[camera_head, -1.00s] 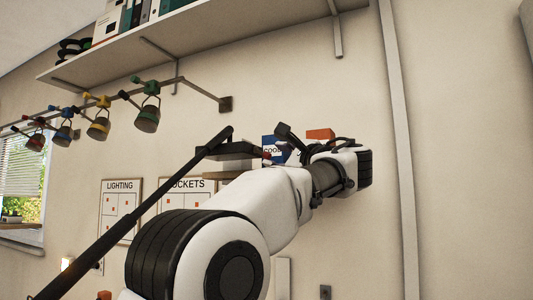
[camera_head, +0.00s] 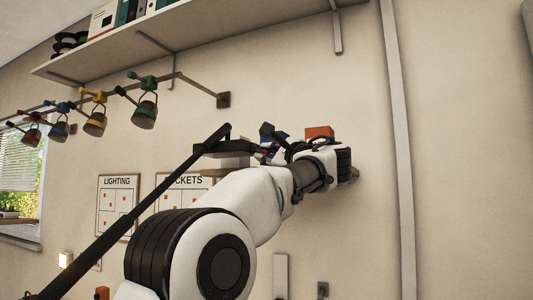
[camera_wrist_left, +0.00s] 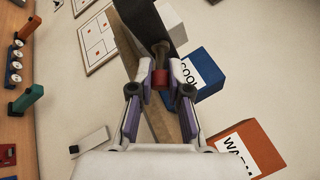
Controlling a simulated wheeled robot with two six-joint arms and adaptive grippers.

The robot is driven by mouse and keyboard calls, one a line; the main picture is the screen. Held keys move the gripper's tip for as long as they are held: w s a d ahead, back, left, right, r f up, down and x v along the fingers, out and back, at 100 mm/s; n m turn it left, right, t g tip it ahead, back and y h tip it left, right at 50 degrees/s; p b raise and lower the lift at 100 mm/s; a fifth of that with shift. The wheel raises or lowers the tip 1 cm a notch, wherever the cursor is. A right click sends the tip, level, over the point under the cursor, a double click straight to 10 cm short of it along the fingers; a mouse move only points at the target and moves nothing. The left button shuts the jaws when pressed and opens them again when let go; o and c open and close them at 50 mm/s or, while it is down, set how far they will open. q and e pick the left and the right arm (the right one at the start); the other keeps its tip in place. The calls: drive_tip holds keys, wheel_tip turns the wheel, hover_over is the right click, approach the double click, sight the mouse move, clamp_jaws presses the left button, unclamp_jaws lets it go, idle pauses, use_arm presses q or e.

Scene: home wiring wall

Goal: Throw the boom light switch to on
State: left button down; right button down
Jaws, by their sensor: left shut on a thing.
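The boom light's long black boom (camera_head: 135,220) rises from the lower left to a dark flat head (camera_head: 222,149) above a small wooden shelf. In the left wrist view a dark slab (camera_wrist_left: 150,22) with a white side stands just beyond my fingertips. My left gripper (camera_wrist_left: 161,90) is shut on a small red-ended, brownish stem (camera_wrist_left: 160,76) against that slab, which looks like the switch. Whether it stands at on or off I cannot tell. In the head view my left gripper (camera_head: 272,146) is beside the head's right end, its tips partly hidden. My right gripper is not in view.
A blue box marked COOL (camera_wrist_left: 205,76) and an orange box marked WARM (camera_wrist_left: 250,148) stand close by; the orange one shows behind my wrist (camera_head: 319,132). Several coloured spotlights (camera_head: 144,110) hang on a rail. A long shelf (camera_head: 200,42) runs above.

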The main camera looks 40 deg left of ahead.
use_arm(q)
wheel_tip(320, 180, up, 4)
drive_tip(key=n+h+p, duration=0.1)
drive_tip(key=h+p, duration=0.1)
drive_tip(key=p, duration=0.4)
drive_tip(key=n+h+p, duration=0.1)
drive_tip(key=h+p, duration=0.2)
drive_tip(key=p, duration=0.3)
drive_tip(key=n+g+h+p, duration=0.1)
drive_tip(key=n+h+p, duration=0.1)
drive_tip(key=p, duration=0.4)
drive_tip(key=shift+h, duration=0.4)
drive_tip(key=shift+f+n+h+p, duration=0.15)
drive_tip(key=shift+n+h+p, duration=0.15)
drive_tip(key=shift+h+p, duration=0.65)
drive_tip(key=shift+f, duration=0.1)
drive_tip(key=c, duration=1.1)
unclamp_jaws()
drive_tip(key=shift+a, duration=0.15)
drive_tip(key=v, duration=1.2)
drive_tip(key=shift+f, duration=0.1)
